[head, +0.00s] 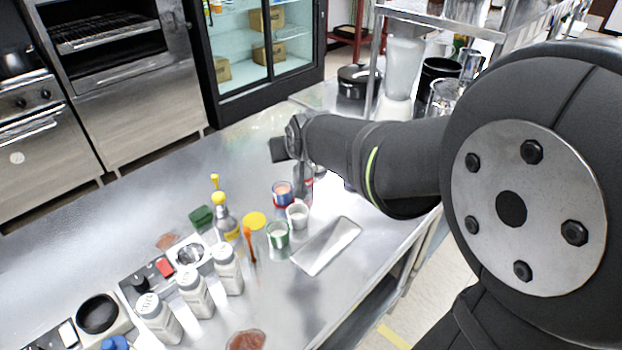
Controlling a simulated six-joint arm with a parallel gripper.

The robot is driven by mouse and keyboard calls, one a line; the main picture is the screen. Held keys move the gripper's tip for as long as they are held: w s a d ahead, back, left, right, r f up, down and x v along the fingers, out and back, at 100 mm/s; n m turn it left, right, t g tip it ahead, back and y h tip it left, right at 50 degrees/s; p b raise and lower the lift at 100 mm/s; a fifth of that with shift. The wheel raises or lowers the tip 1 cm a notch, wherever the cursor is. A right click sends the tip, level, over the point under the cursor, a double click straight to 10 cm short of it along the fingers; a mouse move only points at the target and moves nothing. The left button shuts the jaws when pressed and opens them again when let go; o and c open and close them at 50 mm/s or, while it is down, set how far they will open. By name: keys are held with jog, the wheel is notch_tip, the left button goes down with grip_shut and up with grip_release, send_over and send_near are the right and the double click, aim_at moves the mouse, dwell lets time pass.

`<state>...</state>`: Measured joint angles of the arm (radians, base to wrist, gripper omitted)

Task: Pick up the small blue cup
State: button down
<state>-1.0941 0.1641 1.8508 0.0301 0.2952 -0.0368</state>
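A small blue cup (283,196) with some red on it and an orange-toned inside stands upright on the steel counter (70,240). It is in the middle of the head view. My gripper (303,184) points down just behind and to the right of the cup. The gripper's fingers are small and partly hidden, so their opening and whether they touch anything cannot be made out. A little red shows beside the fingers, too small to identify.
A white cup (297,214) and a green cup (278,235) stand close in front of the blue cup. A metal tray (327,246) lies to their right. A yellow-topped bottle (226,222) and several white shakers (228,270) stand left. The counter's far left is clear.

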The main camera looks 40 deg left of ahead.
dwell(0.3)
jog(key=c, duration=0.5)
grip_release()
jog(key=n+g+h, duration=0.4)
jog(key=n+h, duration=0.4)
jog(key=n, duration=0.6)
send_over(283, 191)
jog(key=s+d, duration=0.1)
jog(key=s, duration=0.1)
jog(key=f, duration=0.2)
jog(key=shift+h, duration=0.3)
jog(key=f, duration=1.7)
jog(key=shift+w+d+f, duration=0.1)
jog(key=shift+w+d, duration=0.2)
jog(key=shift+d, duration=0.05)
